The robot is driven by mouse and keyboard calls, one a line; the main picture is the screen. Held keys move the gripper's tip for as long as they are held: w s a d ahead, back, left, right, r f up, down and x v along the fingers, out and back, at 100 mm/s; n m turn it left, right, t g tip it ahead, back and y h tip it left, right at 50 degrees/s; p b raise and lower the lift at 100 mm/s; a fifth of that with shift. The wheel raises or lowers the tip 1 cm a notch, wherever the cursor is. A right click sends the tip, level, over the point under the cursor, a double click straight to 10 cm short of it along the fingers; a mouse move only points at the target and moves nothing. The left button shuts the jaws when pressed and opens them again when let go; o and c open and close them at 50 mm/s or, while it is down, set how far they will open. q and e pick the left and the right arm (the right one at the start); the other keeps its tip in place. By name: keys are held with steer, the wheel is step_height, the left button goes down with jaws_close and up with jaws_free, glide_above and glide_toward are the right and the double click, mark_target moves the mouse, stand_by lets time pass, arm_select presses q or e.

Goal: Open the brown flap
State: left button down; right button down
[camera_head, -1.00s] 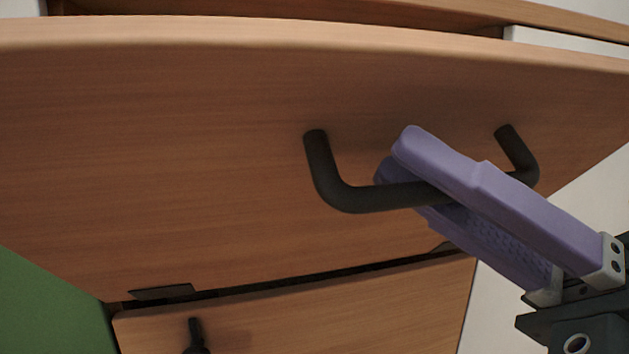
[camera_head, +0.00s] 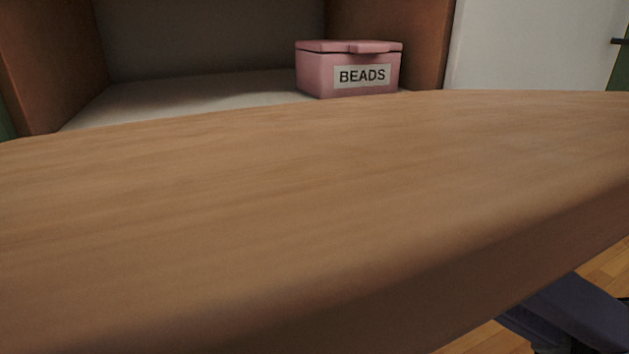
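The brown flap (camera_head: 300,200) is swung down and lies roughly level across the view, its inner face showing. Behind it the compartment is exposed, and a pink box labelled BEADS (camera_head: 348,68) stands inside near the right wall. The flap's dark handle is hidden under the flap. A purple-blue part of my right gripper (camera_head: 570,312) shows at the lower right, below the flap's near edge. Its fingertips are hidden, so its hold on the handle cannot be seen. My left gripper is not in view.
The grey-white compartment floor (camera_head: 190,95) is bare left of the box. Brown side walls (camera_head: 45,60) bound the opening. A white panel (camera_head: 530,45) stands at the back right. Wooden floor (camera_head: 605,275) shows past the flap's right edge.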

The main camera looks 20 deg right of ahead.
stand_by(0.4)
steer(key=c, duration=0.9)
jaws_free()
steer(key=shift+s, duration=0.1)
steer(key=p+v, duration=0.1)
steer(key=v, duration=0.9)
steer(key=shift+d+f, duration=0.1)
